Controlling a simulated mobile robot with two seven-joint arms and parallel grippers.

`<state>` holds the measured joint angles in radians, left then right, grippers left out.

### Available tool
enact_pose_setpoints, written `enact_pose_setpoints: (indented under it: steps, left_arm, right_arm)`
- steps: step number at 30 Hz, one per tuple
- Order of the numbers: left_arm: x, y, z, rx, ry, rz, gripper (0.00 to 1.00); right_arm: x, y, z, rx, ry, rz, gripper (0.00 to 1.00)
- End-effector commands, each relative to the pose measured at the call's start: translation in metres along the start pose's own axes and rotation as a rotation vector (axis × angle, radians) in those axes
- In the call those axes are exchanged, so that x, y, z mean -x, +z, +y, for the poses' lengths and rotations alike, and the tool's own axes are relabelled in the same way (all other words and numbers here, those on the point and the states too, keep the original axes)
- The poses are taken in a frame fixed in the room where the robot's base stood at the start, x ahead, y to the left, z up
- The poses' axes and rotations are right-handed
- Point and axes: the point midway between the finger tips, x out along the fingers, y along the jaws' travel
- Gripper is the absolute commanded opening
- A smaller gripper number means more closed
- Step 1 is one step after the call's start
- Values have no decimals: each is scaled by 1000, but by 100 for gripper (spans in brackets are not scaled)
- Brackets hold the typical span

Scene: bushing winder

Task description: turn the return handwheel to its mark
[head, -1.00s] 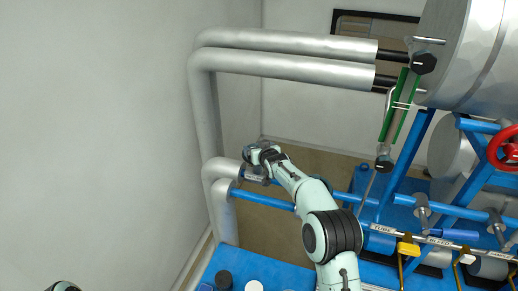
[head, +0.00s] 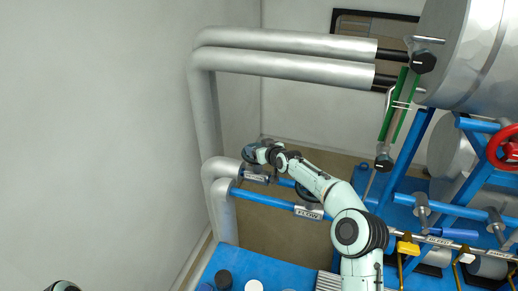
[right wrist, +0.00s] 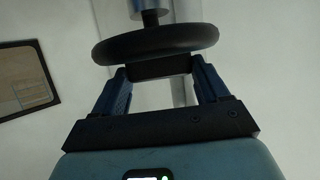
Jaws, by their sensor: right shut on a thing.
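My right gripper (head: 252,153) is at the far end of my arm in the head view, at the left end of the upper blue pipe. In the right wrist view the gripper (right wrist: 160,70) is shut on a dark block at the near rim of a black handwheel (right wrist: 155,42). The wheel is seen nearly edge-on, with its stem and a grey metal part above it. In the head view the gripper mostly hides this wheel. I cannot make out a mark on it. My left gripper is out of view; only a bit of pale arm shows at bottom left.
A second dark wheel (head: 303,191) shows partly behind my right forearm, near a label plate (head: 308,212). Silver pipes (head: 205,110) run along the left. Blue frames, a large grey drum (head: 460,60) and a red wheel (head: 505,148) stand at right.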

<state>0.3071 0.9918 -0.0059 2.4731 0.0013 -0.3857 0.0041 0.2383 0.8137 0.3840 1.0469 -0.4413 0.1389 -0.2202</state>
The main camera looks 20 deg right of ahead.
Motion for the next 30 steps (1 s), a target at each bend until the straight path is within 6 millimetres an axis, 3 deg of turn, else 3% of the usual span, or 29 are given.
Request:
enact_pose_setpoints:
  steps: [30]
  left_arm:
    - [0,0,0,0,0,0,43]
  right_arm:
    - [-1,-3,7,134,-319,7,44]
